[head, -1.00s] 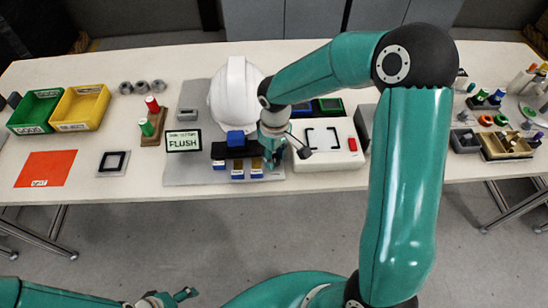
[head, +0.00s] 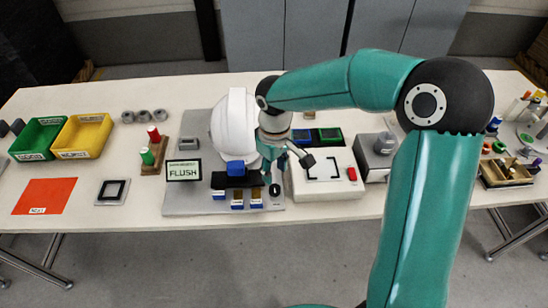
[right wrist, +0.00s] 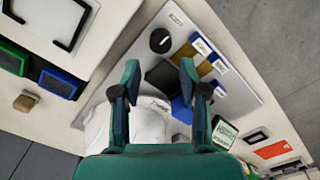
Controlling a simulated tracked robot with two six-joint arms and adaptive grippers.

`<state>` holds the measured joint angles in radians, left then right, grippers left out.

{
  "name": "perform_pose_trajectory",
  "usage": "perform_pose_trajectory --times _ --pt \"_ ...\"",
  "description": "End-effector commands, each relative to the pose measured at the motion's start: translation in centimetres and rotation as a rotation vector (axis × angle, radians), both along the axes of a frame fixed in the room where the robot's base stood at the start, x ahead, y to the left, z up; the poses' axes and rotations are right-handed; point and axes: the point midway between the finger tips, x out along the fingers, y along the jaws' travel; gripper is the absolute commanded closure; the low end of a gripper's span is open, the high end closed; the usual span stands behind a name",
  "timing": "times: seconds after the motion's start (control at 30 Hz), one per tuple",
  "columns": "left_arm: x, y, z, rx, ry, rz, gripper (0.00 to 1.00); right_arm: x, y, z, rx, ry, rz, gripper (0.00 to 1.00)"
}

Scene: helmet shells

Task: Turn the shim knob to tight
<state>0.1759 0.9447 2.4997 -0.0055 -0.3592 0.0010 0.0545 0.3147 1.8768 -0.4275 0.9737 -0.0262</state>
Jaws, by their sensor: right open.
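The round black shim knob (right wrist: 160,40) sits on the grey base plate (right wrist: 220,55), near one corner, with a thin light pointer mark on its top. In the head view the knob (head: 275,190) shows just below my right gripper (head: 288,165). In the right wrist view my right gripper (right wrist: 159,72) is open and empty, with its fingers apart and the knob beyond their tips. The white helmet shell (head: 231,125) stands on the plate beside the gripper. The display (head: 183,170) reads FLUSH. My left gripper is out of view.
A dark block with a blue part (head: 235,168) and several small blue-ended pieces sit left of the knob. A white box with a red button (head: 351,173) stands close on the right. Green (head: 38,138) and yellow (head: 82,136) bins lie far left.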

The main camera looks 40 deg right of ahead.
Motion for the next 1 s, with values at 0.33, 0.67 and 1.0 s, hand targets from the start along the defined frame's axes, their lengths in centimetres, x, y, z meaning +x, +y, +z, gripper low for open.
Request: perform_pose_trajectory --times 0.33,0.67,1.0 --pt "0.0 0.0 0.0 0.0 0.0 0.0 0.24 0.0 0.0 4.3 0.001 0.0 0.0 0.57" --pt "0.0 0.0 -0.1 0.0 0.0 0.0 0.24 0.0 0.0 4.5 0.001 0.001 0.001 0.57" --pt "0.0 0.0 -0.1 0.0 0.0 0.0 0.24 -0.1 -0.1 4.4 0.001 0.002 -0.001 0.57"
